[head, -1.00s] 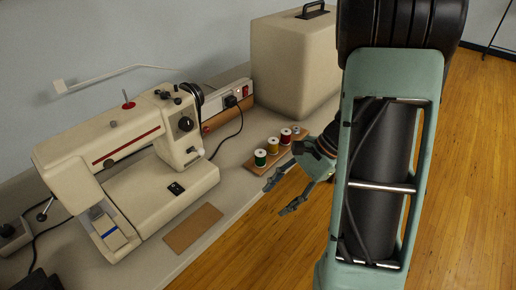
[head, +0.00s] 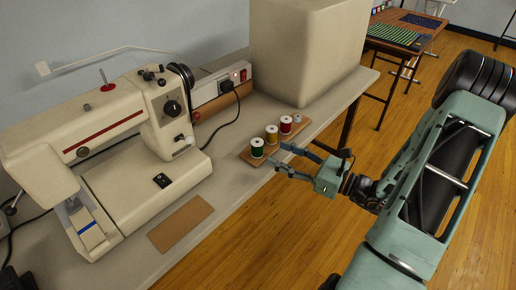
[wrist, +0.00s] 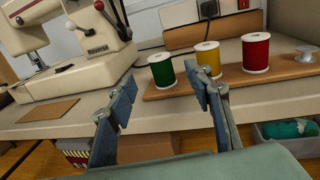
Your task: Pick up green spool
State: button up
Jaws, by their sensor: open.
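The green spool (head: 257,147) stands upright at the left end of a wooden spool board (head: 250,160) near the table's front edge. It also shows in the wrist view (wrist: 162,71), ahead of my gripper and between its fingers in that picture, nearer the right one. A yellow spool (head: 271,134) and a red spool (head: 286,125) stand to its right on the same board. My gripper (head: 283,159) is open and empty, in front of the board on its right side. In the wrist view the right finger (wrist: 200,84) overlaps the area just below the yellow spool.
A cream sewing machine (head: 120,150) stands left of the board. A flat brown rectangle (head: 180,222) lies in front of it. A large cream case (head: 305,50) stands behind, beside a power strip (head: 222,88). An empty metal spool pin (wrist: 305,52) is right of the red spool.

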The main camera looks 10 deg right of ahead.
aim_at(262, 146)
jog(key=b+x, duration=0.1)
jog(key=x, duration=0.7)
jog(key=shift+w, duration=0.1)
jog(key=c, duration=1.1)
